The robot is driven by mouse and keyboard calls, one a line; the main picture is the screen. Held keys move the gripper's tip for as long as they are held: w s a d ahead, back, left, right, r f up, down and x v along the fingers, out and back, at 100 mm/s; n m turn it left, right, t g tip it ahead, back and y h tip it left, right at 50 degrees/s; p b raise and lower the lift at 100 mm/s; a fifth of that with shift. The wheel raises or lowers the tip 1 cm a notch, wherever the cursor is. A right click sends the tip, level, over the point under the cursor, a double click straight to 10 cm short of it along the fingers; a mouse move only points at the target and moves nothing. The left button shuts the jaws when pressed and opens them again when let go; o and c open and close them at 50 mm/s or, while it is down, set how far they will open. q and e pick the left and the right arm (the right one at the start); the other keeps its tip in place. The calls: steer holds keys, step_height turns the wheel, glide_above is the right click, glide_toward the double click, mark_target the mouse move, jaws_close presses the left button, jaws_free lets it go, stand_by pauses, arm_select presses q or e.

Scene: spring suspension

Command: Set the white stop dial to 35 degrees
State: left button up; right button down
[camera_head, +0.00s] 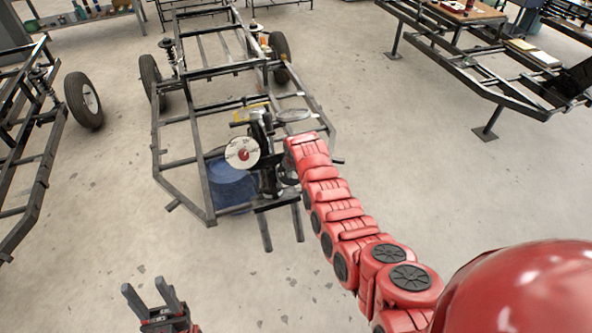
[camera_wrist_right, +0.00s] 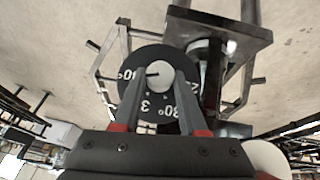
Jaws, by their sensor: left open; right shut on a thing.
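A white round dial (camera_head: 242,153) with a red centre faces me on the black mechanism (camera_head: 264,140) at the front of the frame; its markings are too small to read. In the right wrist view, a black dial (camera_wrist_right: 128,92) with white numerals, a 30 among them, has a pale round knob (camera_wrist_right: 159,74) at its centre. My right gripper (camera_wrist_right: 160,72) has its fingers on both sides of this knob, shut on it. In the head view its fingers are hidden among dark parts. My left gripper (camera_head: 144,286) is open and empty, low at the left, well apart from the dial.
The black tubular chassis frame (camera_head: 185,215) surrounds the mechanism. A blue round object (camera_head: 230,185) is behind and below the white dial. Another chassis with a wheel (camera_head: 84,100) is at left, and one at right (camera_head: 455,65). The floor in front is clear.

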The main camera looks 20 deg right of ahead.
steer(key=shift+s+a+f+n+h, duration=0.1)
steer(key=shift+a+n+h, duration=0.1)
steer(key=shift+n+h, duration=0.3)
steer(key=shift+a+f+n+h, duration=0.1)
steer(key=shift+a+n+h, duration=0.05)
steer(key=shift+n+h, duration=0.3)
steer(key=shift+a+f+n+t+h+b, duration=0.1)
steer(key=shift+n+t+h+b, duration=0.7)
steer(key=shift+n+h+b, duration=0.9)
steer(key=shift+c, duration=2.2)
jaws_free()
steer(key=shift+s, duration=0.1)
steer(key=v, duration=1.7)
steer(key=shift+a+b, duration=0.3)
